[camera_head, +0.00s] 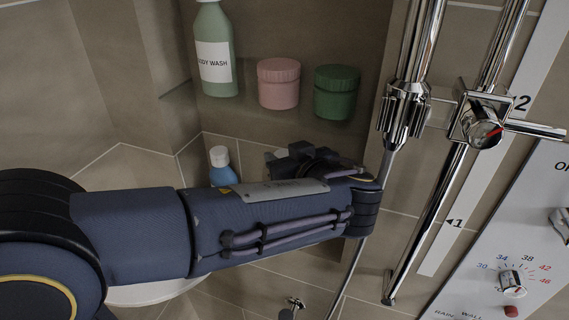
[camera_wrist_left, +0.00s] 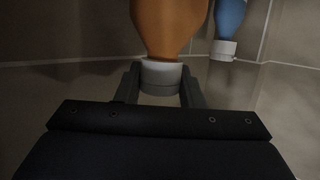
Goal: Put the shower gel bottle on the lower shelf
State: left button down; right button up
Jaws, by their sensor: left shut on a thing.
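An orange bottle (camera_wrist_left: 170,25) with a white cap shows in the left wrist view, its label not visible; I take it to be the shower gel bottle. My left gripper (camera_wrist_left: 160,88) is shut on its white cap. In the head view my forearm hides the orange bottle, and only dark parts of the left gripper (camera_head: 297,158) show above the forearm. The lower shelf is mostly hidden behind my arm in the head view. My right gripper is not in view.
A blue bottle (camera_head: 220,165) with a white cap stands beside my gripper, also in the left wrist view (camera_wrist_left: 229,18). Above, a glass shelf (camera_head: 305,123) holds a green body wash bottle (camera_head: 215,55), a pink jar (camera_head: 278,85) and a green jar (camera_head: 336,93). Chrome shower rails (camera_head: 452,185) stand right.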

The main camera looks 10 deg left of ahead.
pick_arm(q)
jog(key=shift+f+p, duration=0.3)
jog(key=shift+f, duration=0.75)
jog(key=shift+f+b, duration=0.25)
jog(key=shift+b, duration=0.05)
jog(key=c, duration=1.2)
grip_release()
jog(key=shift+c, duration=0.2)
jog(key=shift+r, duration=0.1)
